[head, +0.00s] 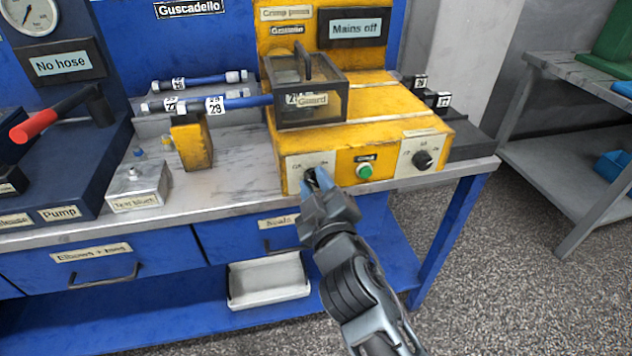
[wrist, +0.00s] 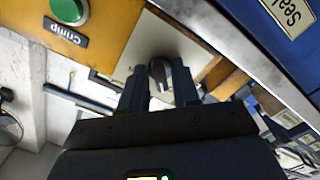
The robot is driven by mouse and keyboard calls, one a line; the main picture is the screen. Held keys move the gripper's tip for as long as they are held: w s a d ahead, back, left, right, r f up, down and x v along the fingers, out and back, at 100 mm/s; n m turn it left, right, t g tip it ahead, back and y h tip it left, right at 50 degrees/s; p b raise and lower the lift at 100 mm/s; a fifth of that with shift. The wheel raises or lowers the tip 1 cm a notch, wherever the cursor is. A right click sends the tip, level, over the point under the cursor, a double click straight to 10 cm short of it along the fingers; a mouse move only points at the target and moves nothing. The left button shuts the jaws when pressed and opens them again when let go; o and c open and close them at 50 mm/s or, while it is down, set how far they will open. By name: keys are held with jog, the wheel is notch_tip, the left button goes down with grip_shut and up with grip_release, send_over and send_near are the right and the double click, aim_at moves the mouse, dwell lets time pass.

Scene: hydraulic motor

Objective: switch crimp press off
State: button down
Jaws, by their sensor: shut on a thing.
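The yellow crimp press (head: 383,116) stands on the bench, with a clear guard box (head: 308,92) on it and a hose end reaching into the guard. Its sign (head: 355,29) reads "Mains off". Its front has a left rotary knob on a pale plate (head: 292,166), a green button (head: 365,171) and a black right knob (head: 422,159). My gripper (head: 312,184) is at the left knob and hides most of it. In the wrist view the fingers are shut on the black left knob (wrist: 161,78). The green button (wrist: 69,10) marked "Crimp" shows beside it.
A blue pump unit (head: 62,160) with a red-handled lever, a test block (head: 138,187) and blue hoses (head: 208,79) are left on the bench. An open drawer or tray (head: 268,282) sits below. Floor at the right is clear up to a grey table (head: 560,150).

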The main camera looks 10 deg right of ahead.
jog(key=shift+n, duration=0.3)
dwell(0.4)
jog(key=c, duration=1.1)
grip_release()
jog(key=shift+c, duration=0.2)
jog(key=s, duration=0.8)
jog(key=shift+b, duration=0.4)
jog(key=shift+w, duration=0.1)
